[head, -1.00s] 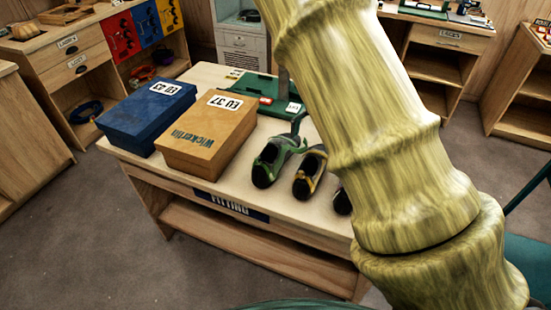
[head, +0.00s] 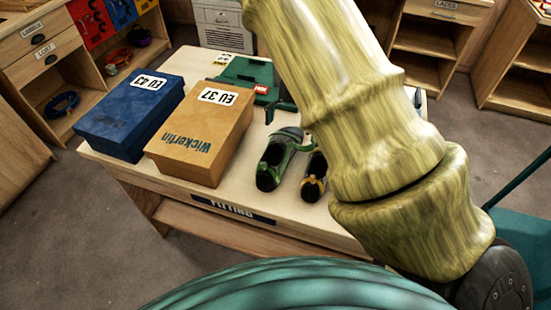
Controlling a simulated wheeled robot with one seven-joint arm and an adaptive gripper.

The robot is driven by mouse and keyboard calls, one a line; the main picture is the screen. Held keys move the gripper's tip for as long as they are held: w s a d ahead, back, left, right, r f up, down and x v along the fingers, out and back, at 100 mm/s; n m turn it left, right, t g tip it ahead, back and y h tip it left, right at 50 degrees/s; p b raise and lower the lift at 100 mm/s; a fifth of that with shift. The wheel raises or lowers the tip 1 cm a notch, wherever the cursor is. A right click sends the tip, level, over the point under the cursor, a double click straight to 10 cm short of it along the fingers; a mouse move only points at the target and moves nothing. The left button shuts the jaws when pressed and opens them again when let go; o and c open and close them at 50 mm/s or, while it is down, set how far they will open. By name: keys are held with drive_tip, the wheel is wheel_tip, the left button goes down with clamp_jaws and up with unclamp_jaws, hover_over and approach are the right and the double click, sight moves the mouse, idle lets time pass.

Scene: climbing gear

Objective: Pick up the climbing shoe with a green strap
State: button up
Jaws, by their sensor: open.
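A tan EU 37 box (head: 200,140) and a blue EU 43 box (head: 130,115) fill the table's left side. My arm hides the table's right side. A teal seat (head: 525,240) stands at the right.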

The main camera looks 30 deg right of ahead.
sight(286, 133)
drive_tip(key=shift+w+a+f, duration=0.15)
drive_tip(key=shift+w+f, duration=0.05)
drive_tip(key=shift+f, duration=0.5)
drive_tip(key=shift+s+a+f, duration=0.15)
drive_tip(key=shift+f, duration=0.1)
drive_tip(key=p+x, duration=0.1)
drive_tip(key=x, duration=0.3)
drive_tip(key=shift+f, duration=0.15)
drive_tip(key=shift+c, duration=0.2)
drive_tip(key=c, duration=1)
drive_tip(key=shift+c, duration=0.5)
drive_tip(key=shift+p, duration=0.35)
